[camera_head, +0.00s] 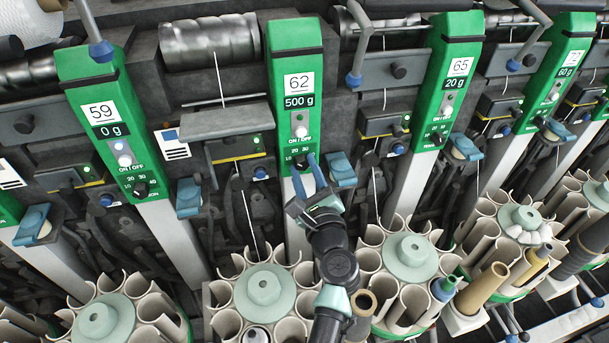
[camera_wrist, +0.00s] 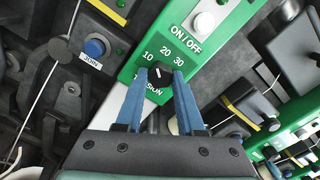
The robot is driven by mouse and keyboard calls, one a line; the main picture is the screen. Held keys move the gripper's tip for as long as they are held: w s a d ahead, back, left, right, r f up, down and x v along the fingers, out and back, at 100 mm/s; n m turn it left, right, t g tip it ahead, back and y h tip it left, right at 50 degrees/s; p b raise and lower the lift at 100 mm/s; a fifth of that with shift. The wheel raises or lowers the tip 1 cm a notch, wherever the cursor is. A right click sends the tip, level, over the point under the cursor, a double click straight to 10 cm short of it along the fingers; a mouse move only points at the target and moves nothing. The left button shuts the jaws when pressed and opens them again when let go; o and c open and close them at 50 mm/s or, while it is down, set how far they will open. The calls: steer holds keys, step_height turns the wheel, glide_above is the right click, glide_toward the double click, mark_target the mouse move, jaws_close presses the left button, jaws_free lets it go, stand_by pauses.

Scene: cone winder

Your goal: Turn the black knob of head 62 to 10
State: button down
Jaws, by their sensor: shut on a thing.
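The green panel of head 62 (camera_head: 297,90) stands upper middle in the head view, with a "500 g" label. Its black knob (camera_wrist: 159,74) sits low on the panel in the wrist view, below the marks 10, 20 and 30. The knob's white pointer tilts up and left, near the 10 side; its exact reading is too small to tell. My gripper (camera_head: 306,162) reaches up from below in the head view. Its two blue fingers (camera_wrist: 159,80) stand on either side of the knob in the wrist view and are shut on it.
Heads 59 (camera_head: 103,115) and 65 (camera_head: 455,75) stand on either side. A white ON/OFF button (camera_wrist: 203,23) lies above the knob. A blue button (camera_wrist: 95,47) is to the left. Round cone magazines (camera_head: 264,290) fill the space below, close to my arm.

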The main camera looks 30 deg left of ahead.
steer(key=n+b, duration=0.2)
steer(key=n, duration=0.2)
steer(key=shift+f+n+b, duration=0.1)
steer(key=shift+n+b, duration=0.2)
steer(key=shift+b, duration=0.1)
stand_by(0.4)
steer(key=c, duration=0.5)
jaws_free()
steer(key=b+v, duration=0.1)
steer(key=v, duration=1.2)
